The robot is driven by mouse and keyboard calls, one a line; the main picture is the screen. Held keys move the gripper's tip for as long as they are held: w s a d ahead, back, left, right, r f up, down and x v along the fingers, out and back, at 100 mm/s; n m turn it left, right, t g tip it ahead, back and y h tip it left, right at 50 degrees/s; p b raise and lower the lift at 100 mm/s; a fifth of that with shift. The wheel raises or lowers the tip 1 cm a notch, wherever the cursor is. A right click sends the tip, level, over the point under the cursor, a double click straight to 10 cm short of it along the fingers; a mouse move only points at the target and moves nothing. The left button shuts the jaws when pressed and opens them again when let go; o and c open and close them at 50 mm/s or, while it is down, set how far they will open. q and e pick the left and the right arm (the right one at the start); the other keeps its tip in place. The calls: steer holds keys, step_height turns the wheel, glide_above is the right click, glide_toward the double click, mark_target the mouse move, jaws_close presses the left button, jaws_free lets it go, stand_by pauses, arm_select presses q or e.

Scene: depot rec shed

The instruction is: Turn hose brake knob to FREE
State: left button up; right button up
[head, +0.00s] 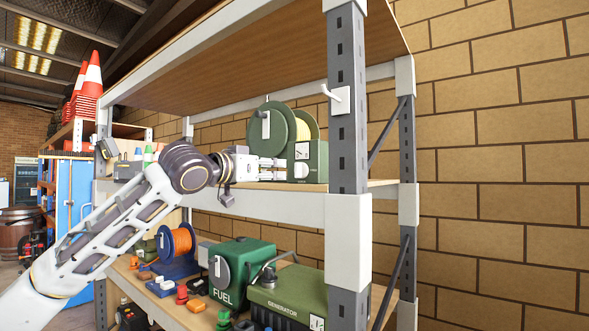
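A green hose reel (271,128) with yellow hose (304,126) stands on the middle shelf, left of the grey post. To its right is a green housing (318,160) with a white square plate (302,151) bearing a dark mark and a pale round knob (301,170) below it. Which of these is the brake knob, and any FREE lettering, is too small to tell. My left gripper (284,170) reaches in from the left, its fingertips at or just in front of the pale knob. Contact and finger opening are unclear. My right gripper is out of view.
The grey rack post (347,110) stands right of the housing, and a wooden shelf (240,60) hangs above. The lower shelf holds an orange reel (181,241), a green FUEL box (241,270), a GENERATOR box (290,292) and several small items. Traffic cones (92,76) stand at left.

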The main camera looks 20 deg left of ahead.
mark_target(296, 170)
arm_select(q)
steer(key=p+x, duration=0.2)
steer(key=x, duration=0.6)
steer(key=shift+w+d+r+p, duration=0.15)
steer(key=shift+w+p, duration=0.1)
steer(key=shift+p, duration=0.15)
steer(key=shift+x, duration=0.8)
steer(key=shift+w, duration=0.1)
jaws_close()
